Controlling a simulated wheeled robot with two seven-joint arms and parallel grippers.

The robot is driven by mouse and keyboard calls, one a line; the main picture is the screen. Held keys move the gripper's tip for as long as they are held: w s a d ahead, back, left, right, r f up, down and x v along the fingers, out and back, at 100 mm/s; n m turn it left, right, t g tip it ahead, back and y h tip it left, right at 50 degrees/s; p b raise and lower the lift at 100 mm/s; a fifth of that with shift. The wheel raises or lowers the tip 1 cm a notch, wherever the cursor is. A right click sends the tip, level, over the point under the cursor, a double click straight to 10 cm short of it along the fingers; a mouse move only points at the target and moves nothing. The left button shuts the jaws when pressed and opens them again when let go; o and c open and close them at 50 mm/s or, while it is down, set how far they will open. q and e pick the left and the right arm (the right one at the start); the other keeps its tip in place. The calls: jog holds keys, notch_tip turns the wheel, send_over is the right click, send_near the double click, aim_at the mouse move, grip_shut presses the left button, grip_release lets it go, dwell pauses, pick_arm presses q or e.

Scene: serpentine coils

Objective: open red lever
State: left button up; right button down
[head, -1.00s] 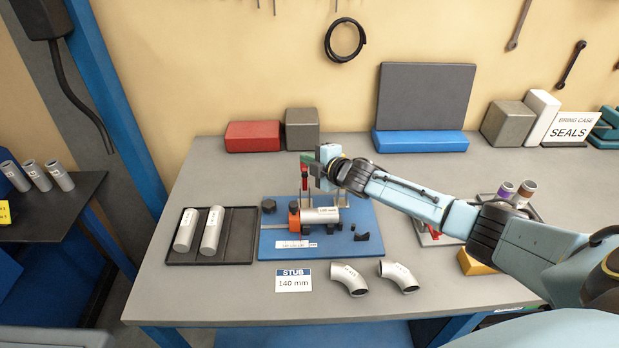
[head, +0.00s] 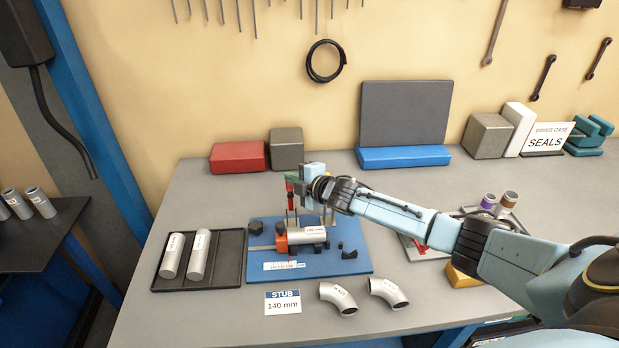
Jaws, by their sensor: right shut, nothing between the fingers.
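The red lever (head: 290,199) stands upright on the blue fixture plate (head: 352,262), at the back of the clamp. A silver pipe stub (head: 308,235) lies in the fixture against an orange stop (head: 281,240). My right gripper (head: 296,187) is shut and empty, beside the lever's upper part; it partly hides the lever, and I cannot tell whether they touch. My left gripper is not in view.
A black tray (head: 229,272) with two tubes lies left of the fixture. Two elbows (head: 337,298) and a "STUB 140 mm" card (head: 283,302) lie in front. Red (head: 238,157) and grey blocks stand behind. My right arm covers the table's right part.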

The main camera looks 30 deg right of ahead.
jog(key=s+d+r+p, duration=0.1)
jog(key=s+r+p, duration=0.1)
jog(key=s+r, duration=0.6)
jog(key=shift+s+d+r, duration=0.25)
jog(key=shift+s, duration=0.3)
